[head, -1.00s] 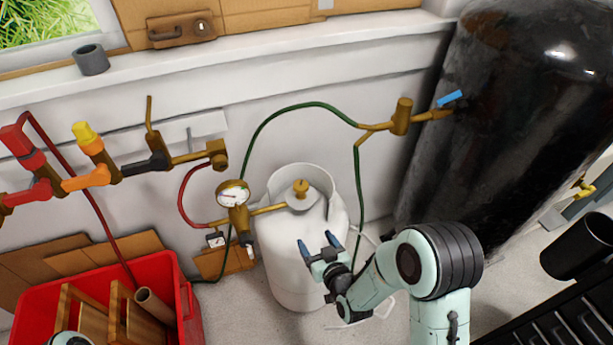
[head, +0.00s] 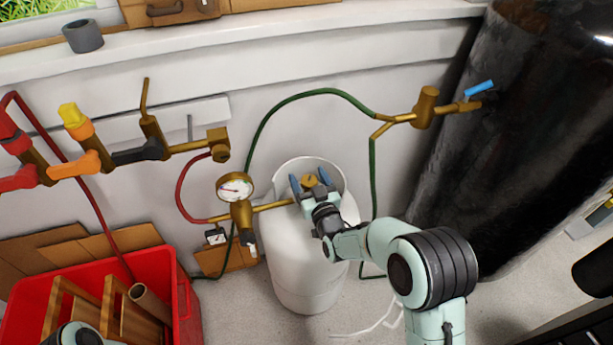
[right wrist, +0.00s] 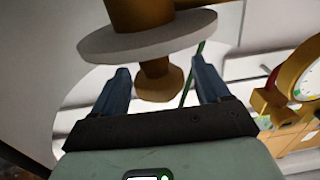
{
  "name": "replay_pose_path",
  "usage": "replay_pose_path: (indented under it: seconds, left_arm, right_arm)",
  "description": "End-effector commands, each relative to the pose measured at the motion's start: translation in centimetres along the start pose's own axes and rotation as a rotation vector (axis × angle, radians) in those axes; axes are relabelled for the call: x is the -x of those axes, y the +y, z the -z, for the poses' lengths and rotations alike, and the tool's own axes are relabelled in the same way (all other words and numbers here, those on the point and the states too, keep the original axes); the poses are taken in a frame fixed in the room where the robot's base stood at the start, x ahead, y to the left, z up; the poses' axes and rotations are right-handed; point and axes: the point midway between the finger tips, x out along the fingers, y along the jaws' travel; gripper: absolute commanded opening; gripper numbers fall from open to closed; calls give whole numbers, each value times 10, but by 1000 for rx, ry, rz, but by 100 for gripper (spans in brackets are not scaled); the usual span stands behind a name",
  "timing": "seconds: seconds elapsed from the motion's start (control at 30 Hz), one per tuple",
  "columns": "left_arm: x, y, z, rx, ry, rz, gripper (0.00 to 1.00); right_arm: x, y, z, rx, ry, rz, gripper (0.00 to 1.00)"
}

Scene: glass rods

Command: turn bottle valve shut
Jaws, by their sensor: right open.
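The white gas bottle (head: 305,265) stands on the floor against the wall, with a raised collar around its top. Its brass valve knob (head: 311,181) sits inside the collar. My right gripper (head: 309,186) is open at the bottle top, with a blue finger on either side of the knob. In the right wrist view the brass knob (right wrist: 158,82) shows between the two fingers (right wrist: 162,88), with a gap on both sides. A grey disc (right wrist: 140,38) is beside the knob. My left gripper is not in view.
A pressure gauge (head: 235,188) on brass pipework joins the bottle top at left. A green hose (head: 300,95) arches behind it. Coloured valves line the wall at left above a red crate (head: 165,285). A large black tank (head: 510,140) stands at right.

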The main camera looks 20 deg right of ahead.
Motion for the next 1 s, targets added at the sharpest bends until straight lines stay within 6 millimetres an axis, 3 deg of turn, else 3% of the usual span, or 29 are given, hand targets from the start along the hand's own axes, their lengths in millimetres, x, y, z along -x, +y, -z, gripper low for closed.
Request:
replay_pose_path:
  seconds: [0.2,0.47,0.57,0.63,1.0]
  left_arm:
    - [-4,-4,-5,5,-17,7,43]
    - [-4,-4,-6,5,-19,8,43]
    - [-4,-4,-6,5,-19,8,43]
    - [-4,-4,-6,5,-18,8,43]
    - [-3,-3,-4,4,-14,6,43]
  right_arm:
    - [-14,0,0,0,-1,0,76]
    - [-15,0,0,-1,-1,0,76]
    - [-15,0,0,-1,-1,0,50]
    - [-15,0,0,-1,-1,0,27]
    - [-15,-1,0,-2,-2,-37,24]
